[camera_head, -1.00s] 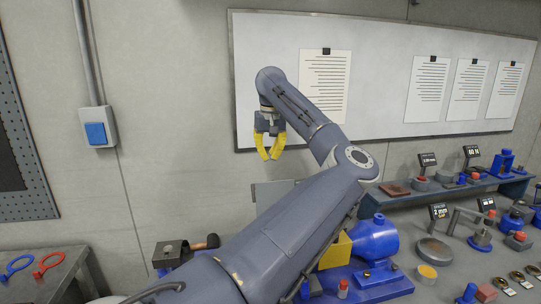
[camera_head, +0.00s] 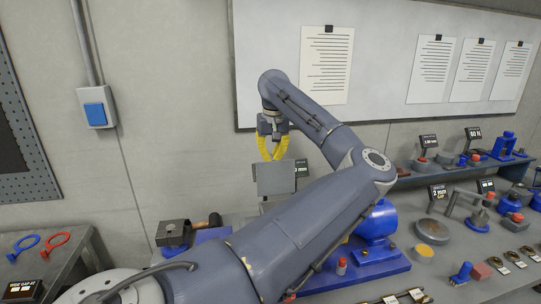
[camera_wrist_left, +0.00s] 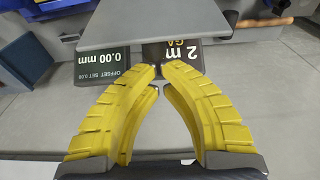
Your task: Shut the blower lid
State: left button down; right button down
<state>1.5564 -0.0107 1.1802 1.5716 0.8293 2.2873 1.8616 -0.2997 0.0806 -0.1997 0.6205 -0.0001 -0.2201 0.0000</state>
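The grey flat lid (camera_head: 276,177) stands raised near the middle of the head view; the wrist view shows a grey plate (camera_wrist_left: 165,22) just beyond my fingertips. The blue blower (camera_head: 378,222) is to its lower right, partly hidden behind my left arm. My left gripper (camera_head: 272,157) has yellow curved fingers pointing down at the lid's top edge. Its tips (camera_wrist_left: 160,72) almost meet, with nothing between them. I cannot tell whether they touch the lid. The lid's lower part and hinge are hidden by my arm. My right gripper is not in view.
A vise-like block (camera_head: 173,235) with a wooden-handled tool sits left of the lid. Small parts, gauges and a round grey disc (camera_head: 432,228) fill the bench at right. A side table (camera_head: 45,262) with blue and red rings is at left. The wall is behind.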

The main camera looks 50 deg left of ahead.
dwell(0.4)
pick_arm(q)
jog(key=shift+s+d+r+y, duration=0.2)
jog(key=shift+d+y, duration=0.1)
jog(key=shift+d, duration=0.1)
